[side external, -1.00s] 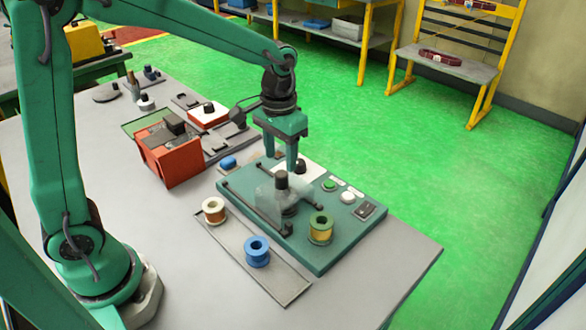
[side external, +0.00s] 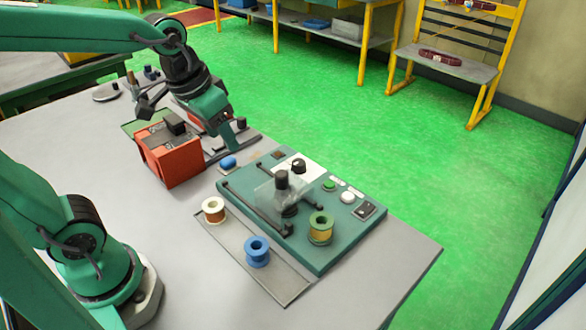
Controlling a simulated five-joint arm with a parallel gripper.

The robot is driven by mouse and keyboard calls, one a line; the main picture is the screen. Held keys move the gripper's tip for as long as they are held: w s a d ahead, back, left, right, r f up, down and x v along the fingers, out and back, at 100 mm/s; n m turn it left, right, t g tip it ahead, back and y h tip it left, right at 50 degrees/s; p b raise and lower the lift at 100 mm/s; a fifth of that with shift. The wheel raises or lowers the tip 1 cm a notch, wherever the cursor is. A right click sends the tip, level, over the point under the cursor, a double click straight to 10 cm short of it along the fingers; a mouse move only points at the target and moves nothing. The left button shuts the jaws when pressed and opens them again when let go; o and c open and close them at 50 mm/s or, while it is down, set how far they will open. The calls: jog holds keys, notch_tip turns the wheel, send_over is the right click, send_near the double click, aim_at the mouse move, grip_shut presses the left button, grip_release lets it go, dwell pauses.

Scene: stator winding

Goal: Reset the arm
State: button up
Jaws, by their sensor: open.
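My gripper (side external: 222,136) is green with a dark wrist. It is raised above the far side of the table, behind the red box (side external: 175,158), and tilted down to the right. It is open and I see nothing in it. The teal winding station (side external: 330,240) stands at the table's right with a clear guard and a dark post (side external: 282,181). A spool with a green top (side external: 320,228) stands on the station. A white spool (side external: 214,209) and a blue spool (side external: 257,251) stand on the grey strip in front.
A blue piece (side external: 228,163) lies between the red box and the station. Small parts and a round dark plate (side external: 106,92) lie at the table's far left. The table (side external: 370,300) is bare at the front right. Yellow shelving (side external: 490,60) stands behind on the green floor.

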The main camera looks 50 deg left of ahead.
jog(key=s+a+t, duration=0.1)
jog(key=s+t, duration=0.1)
jog(key=s, duration=0.4)
jog(key=shift+a+r, duration=0.2)
dwell(1.4)
